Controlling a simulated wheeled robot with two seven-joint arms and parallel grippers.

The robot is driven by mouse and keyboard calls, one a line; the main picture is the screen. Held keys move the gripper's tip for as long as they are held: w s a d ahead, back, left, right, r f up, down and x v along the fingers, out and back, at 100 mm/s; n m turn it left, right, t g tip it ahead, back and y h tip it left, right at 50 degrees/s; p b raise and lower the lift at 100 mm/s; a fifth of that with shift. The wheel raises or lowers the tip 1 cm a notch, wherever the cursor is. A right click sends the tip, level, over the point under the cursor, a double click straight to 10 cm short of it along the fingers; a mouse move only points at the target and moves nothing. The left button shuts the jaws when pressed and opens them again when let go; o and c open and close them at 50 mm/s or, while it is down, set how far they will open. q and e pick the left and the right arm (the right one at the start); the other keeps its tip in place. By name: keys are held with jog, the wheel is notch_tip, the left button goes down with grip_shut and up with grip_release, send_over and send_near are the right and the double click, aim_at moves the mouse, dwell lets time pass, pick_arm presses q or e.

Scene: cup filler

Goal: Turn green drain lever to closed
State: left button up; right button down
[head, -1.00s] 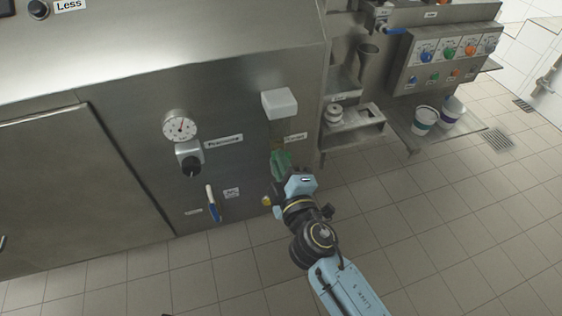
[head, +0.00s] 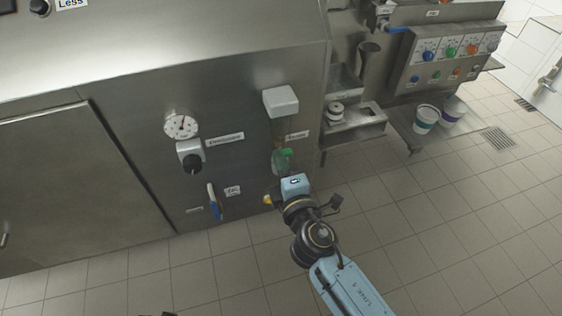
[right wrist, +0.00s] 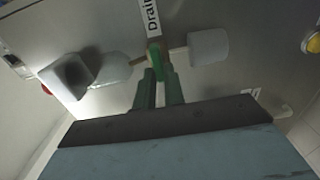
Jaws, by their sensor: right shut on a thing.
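The green drain lever (right wrist: 157,60) is on the steel panel, below a label reading "Drain" (right wrist: 150,18) in the right wrist view. It sits where a pipe with white fittings (right wrist: 208,47) runs across the panel. My right gripper (right wrist: 159,82) has its two green fingers closed around the lever, one on each side. In the head view my right gripper (head: 282,168) reaches the panel from below, and the green lever (head: 287,153) is partly hidden by the fingers. My left gripper is not in view.
A white box (head: 280,102) sits on the panel above the lever. A gauge (head: 181,126), a black knob (head: 192,164) and a blue-handled lever (head: 214,203) are to the left. Shelves and cups (head: 425,118) stand to the right. The tiled floor in front is clear.

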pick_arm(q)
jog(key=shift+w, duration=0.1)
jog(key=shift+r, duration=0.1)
pick_arm(e)
jog(key=c, duration=1.5)
grip_release()
jog(key=shift+s, duration=0.1)
